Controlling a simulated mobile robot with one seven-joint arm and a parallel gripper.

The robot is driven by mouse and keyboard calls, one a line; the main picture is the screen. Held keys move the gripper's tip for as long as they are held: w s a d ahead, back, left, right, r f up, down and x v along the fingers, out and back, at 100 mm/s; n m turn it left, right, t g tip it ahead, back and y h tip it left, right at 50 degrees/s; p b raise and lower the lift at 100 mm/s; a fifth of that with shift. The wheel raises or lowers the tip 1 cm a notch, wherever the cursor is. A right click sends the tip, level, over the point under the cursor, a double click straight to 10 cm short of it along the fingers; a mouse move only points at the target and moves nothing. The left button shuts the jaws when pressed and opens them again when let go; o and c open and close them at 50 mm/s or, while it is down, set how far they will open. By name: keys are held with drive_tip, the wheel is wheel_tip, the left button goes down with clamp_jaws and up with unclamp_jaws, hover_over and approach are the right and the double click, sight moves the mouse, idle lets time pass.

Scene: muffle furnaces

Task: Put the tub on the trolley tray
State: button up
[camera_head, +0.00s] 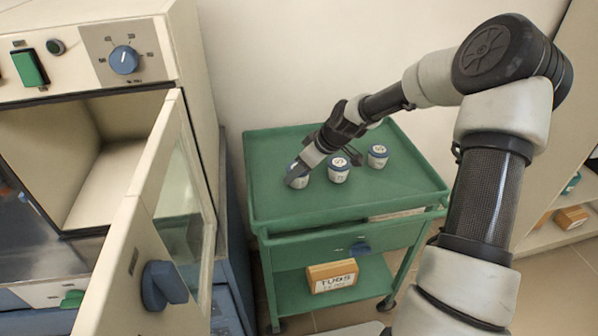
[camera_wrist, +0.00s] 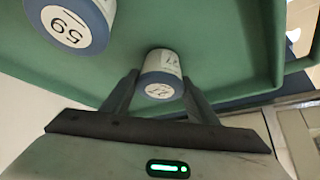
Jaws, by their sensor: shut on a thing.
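The trolley's green tray (camera_head: 300,206) is right of the furnace. My gripper (camera_head: 298,172) is over the tray's left part, shut on a small white tub (camera_head: 300,182) with a blue-grey lid. In the wrist view this tub (camera_wrist: 160,76) sits between the two fingertips (camera_wrist: 160,85); its label is upside down and hard to read. The fingers partly hide it in the head view. It looks upright at tray level; I cannot tell whether its base touches. Two similar tubs stand to its right, a middle one (camera_head: 339,170) and a right one (camera_head: 377,157).
The furnace (camera_head: 150,50) at left has its door (camera_head: 150,215) swung open towards the trolley. A tan box labelled TUBS (camera_head: 332,276) is on the trolley's lower shelf. The tray's front and right parts are clear. A shelf with boxes (camera_head: 570,217) is at far right.

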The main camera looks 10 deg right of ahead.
drive_tip(key=shift+f, duration=0.2)
drive_tip(key=o, duration=1.1)
drive_tip(key=shift+o, duration=0.2)
drive_tip(key=shift+r, duration=0.1)
drive_tip(key=shift+r, duration=0.25)
drive_tip(key=p+v, duration=0.2)
drive_tip(key=v, duration=0.9)
drive_tip(key=shift+s+r, duration=0.2)
drive_tip(key=shift+r, duration=0.1)
drive_tip(key=shift+p, duration=0.3)
